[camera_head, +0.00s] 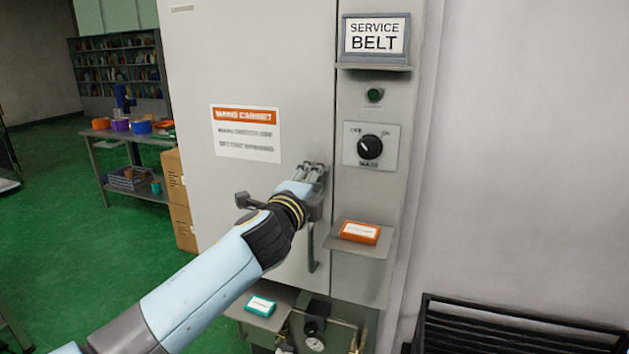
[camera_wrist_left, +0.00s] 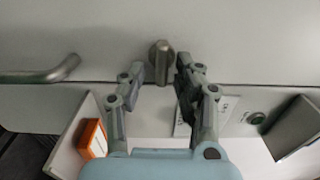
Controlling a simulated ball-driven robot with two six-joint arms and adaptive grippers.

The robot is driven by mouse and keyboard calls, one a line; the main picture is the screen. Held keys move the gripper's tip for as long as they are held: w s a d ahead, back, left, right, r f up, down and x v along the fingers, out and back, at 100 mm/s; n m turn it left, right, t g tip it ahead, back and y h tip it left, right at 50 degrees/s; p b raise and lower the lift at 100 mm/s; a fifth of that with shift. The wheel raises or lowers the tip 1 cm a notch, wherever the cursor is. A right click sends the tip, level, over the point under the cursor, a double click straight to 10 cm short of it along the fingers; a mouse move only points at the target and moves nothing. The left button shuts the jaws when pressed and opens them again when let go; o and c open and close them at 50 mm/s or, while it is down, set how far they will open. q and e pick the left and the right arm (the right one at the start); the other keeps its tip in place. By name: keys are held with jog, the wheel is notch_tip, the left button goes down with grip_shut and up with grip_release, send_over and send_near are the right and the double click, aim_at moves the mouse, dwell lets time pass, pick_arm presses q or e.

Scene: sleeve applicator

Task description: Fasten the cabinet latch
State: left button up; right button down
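The cabinet door (camera_head: 240,60) is pale grey and looks shut, with a vertical handle (camera_head: 312,250) near its right edge. The latch is a small metal knob (camera_wrist_left: 160,62) by the door seam in the left wrist view. In the head view my gripper hides it. My left gripper (camera_head: 315,172) is at the door's right edge, above the handle. In the left wrist view its two fingers (camera_wrist_left: 160,72) are spread on either side of the knob. The right finger is very close to the knob; I cannot tell whether it touches. My right gripper is not in view.
Right of the door are a rotary switch (camera_head: 370,147), a green button (camera_head: 375,95) and a shelf with an orange box (camera_head: 360,232). A teal box (camera_head: 261,306) sits lower, near a gauge (camera_head: 315,343). A black rack (camera_head: 520,330) stands at lower right.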

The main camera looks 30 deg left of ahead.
pick_arm(q)
jog(key=v, duration=1.2)
dwell(0.4)
jog(key=s+f+n+g+h+b, duration=0.1)
jog(key=s+f+n+g+b, duration=0.25)
jog(key=f, duration=1.25)
jog(key=s+f+g+b, duration=0.2)
jog(key=s+f+b, duration=0.35)
jog(key=f, duration=1.15)
jog(key=s+f+n+g+h+b, duration=0.1)
jog(key=s+f+n+g+b, duration=0.25)
jog(key=f, duration=1.25)
jog(key=s+f+n+g+b, duration=0.2)
jog(key=s+f+g+b, duration=0.25)
jog(key=s+f, duration=1.05)
jog(key=s+f+n+g, duration=0.1)
jog(key=s+f+n, duration=0.2)
jog(key=s, duration=0.5)
jog(key=s+d+f+n+g+h, duration=0.1)
jog(key=s+f+n+g, duration=0.1)
jog(key=s, duration=0.7)
jog(key=shift+f+n+h+b, duration=0.3)
jog(key=shift+f+n+b, duration=0.15)
jog(key=shift+f, duration=0.55)
